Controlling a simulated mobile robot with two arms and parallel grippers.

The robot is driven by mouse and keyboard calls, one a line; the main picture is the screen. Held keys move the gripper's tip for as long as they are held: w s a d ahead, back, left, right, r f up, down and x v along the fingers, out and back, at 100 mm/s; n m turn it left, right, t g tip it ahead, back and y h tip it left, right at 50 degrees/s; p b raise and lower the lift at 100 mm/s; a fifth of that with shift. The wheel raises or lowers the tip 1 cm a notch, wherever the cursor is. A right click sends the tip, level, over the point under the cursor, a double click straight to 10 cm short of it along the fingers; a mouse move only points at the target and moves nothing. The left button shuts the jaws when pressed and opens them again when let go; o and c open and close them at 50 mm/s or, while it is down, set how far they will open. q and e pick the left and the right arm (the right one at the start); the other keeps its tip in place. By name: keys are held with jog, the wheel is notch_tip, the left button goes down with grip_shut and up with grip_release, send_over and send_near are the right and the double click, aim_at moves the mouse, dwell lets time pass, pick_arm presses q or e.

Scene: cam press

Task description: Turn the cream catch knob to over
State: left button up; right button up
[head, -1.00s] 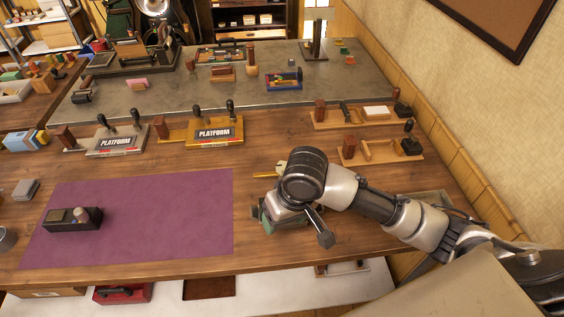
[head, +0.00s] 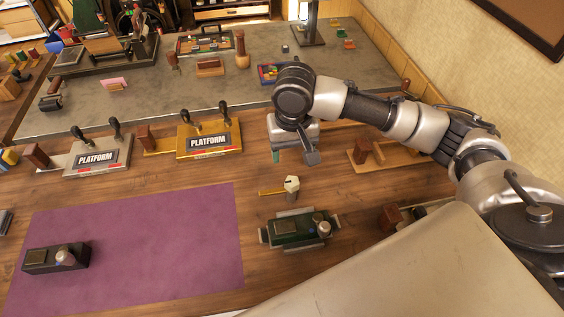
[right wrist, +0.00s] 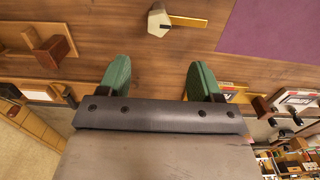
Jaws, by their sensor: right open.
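The cream catch knob (head: 291,185) is a small many-sided cream piece with a yellow bar pointing left from it, on the wooden bench right of the purple mat. It also shows at the top of the right wrist view (right wrist: 159,22), with the bar pointing right there. My right gripper (head: 288,154) hangs beyond the knob, apart from it, with one green fingertip showing below the wrist. In the right wrist view its two green fingers (right wrist: 160,80) are spread with nothing between them. My left gripper is out of view.
A dark green device (head: 298,231) with grey ends sits just in front of the knob. A purple mat (head: 140,235) with a black block (head: 42,261) lies to the left. Two PLATFORM stands, silver (head: 97,160) and yellow (head: 208,142), are behind it.

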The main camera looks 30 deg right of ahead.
send_over(292, 181)
jog(key=f, duration=0.3)
jog(key=f+p, duration=0.1)
jog(key=f, duration=0.1)
jog(key=shift+s+f, duration=0.25)
jog(key=shift+f, duration=0.05)
jog(key=f, duration=0.5)
jog(key=shift+w, duration=0.2)
jog(key=shift+c, duration=1)
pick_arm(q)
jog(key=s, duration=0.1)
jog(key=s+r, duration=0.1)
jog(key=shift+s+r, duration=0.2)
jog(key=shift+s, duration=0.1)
pick_arm(e)
grip_shut()
